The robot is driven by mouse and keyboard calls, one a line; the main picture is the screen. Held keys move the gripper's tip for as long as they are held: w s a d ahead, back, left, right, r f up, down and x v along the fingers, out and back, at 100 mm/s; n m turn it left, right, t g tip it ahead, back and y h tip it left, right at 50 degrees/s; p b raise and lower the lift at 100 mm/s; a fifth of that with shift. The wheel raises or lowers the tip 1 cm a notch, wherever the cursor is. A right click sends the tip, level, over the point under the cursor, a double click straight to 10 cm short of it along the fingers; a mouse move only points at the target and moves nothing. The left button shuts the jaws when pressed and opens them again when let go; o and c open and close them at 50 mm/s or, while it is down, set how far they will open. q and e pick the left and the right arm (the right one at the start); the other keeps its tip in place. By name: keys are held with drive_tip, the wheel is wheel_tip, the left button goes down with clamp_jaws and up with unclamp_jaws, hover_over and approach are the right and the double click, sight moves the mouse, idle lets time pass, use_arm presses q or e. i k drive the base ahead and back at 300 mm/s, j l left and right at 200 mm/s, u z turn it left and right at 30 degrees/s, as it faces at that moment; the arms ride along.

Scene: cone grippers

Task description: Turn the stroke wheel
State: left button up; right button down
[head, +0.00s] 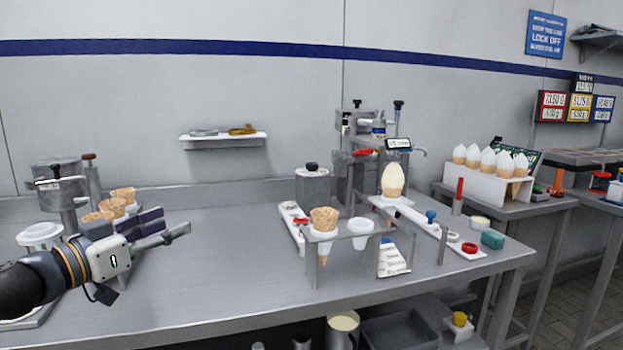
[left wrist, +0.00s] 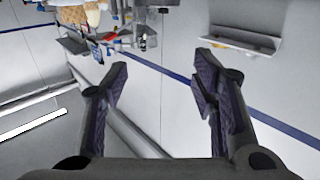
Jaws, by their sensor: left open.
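My left gripper (head: 174,222) is open and empty above the left part of the steel table, pointing right. In the left wrist view the gripper (left wrist: 161,72) shows its two dark-padded fingers apart with nothing between them. A filling machine (head: 356,150) with a red lever stands at the back of the table, well right of the gripper. A cone with pale filling (head: 393,180) stands upright in front of it. I cannot tell which part is the stroke wheel.
A rack with an empty cone (head: 324,218) and a white cup (head: 361,230) stands near the front edge. Several cones (head: 122,194) and a metal pot machine (head: 58,182) are at the left, close to my left arm. The table (head: 225,262) is clear between gripper and rack.

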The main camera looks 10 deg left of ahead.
sight(312, 166)
drive_tip(key=i+l, duration=0.15)
drive_tip(key=i, duration=0.3)
drive_tip(key=i+l, duration=0.2)
drive_tip(key=i, duration=0.25)
drive_tip(key=i+l, duration=0.15)
drive_tip(key=i, duration=0.3)
